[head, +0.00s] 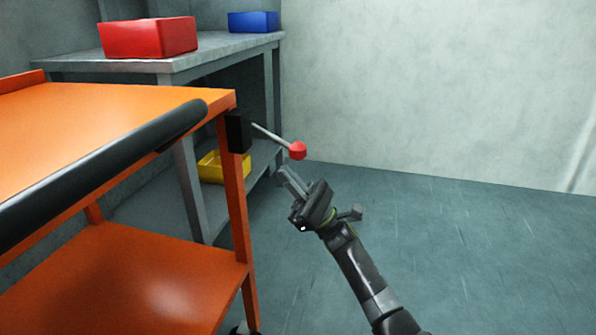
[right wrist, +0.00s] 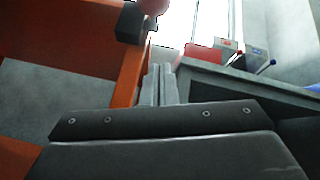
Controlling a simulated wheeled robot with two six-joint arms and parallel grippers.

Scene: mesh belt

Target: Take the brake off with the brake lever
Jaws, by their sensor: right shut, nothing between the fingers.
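The brake lever is a thin metal rod with a red knob (head: 297,150), sticking out to the right from a black block (head: 238,131) on the orange cart's corner post. In the right wrist view the black block (right wrist: 131,23) shows at the top, with part of the red knob (right wrist: 155,6) beside it, cut off by the top edge. My right gripper (head: 284,174) is shut and empty, a little below the knob and apart from it in the head view. Its closed fingers (right wrist: 158,85) show in the right wrist view. My left gripper is not in view.
The orange cart (head: 120,285) has a black push handle (head: 110,148) and two shelves. Behind it, a grey bench (head: 230,50) carries a red bin (head: 148,38) and a blue bin (head: 254,22). A yellow bin (head: 212,167) sits lower. The floor at right is clear.

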